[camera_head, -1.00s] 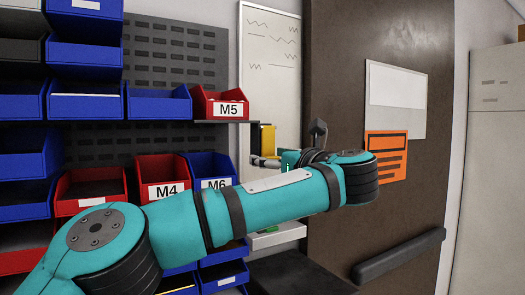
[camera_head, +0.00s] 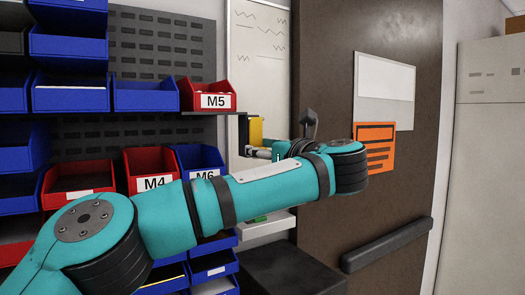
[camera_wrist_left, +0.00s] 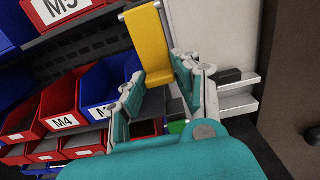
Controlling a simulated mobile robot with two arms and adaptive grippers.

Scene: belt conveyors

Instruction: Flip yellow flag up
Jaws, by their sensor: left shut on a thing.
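The yellow flag (camera_head: 255,130) stands upright beside the whiteboard, to the right of the M5 bin in the head view. In the left wrist view, the flag (camera_wrist_left: 147,42) is a flat yellow panel reaching down between the fingers. My left gripper (camera_head: 262,153) is at the flag's lower part, partly hidden by my teal arm. In the wrist view, the left gripper (camera_wrist_left: 158,78) has one finger on each side of the flag and is shut on it. My right gripper does not show.
Shelves of blue and red bins, including the M5 bin (camera_head: 208,95) and M4 bin (camera_head: 150,170), stand left of the flag. The whiteboard (camera_head: 258,60) is behind it. A brown door (camera_head: 400,190) with a dark push bar (camera_head: 387,245) is on the right.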

